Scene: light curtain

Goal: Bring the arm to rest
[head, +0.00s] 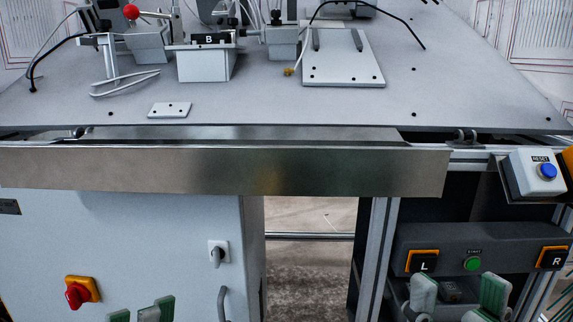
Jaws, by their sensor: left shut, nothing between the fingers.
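My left gripper (142,312) shows at the bottom edge, in front of the pale cabinet below the tabletop. Only its grey and green finger parts are in view. It is shut and holds nothing. My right gripper (460,298) shows at the bottom right, in front of the dark opening under the button panel. Its two grey and green fingers stand apart with a gap between them, and I see nothing held there. Both grippers are cut off by the lower edge, and the arms are hidden.
The grey tabletop (300,108) carries a box marked B (205,66) and a white plate (340,68). A metal front strip (220,172) runs below its edge. A red rotary switch (78,293), a panel with L and R buttons (485,235) and a RESET box (540,187) face me.

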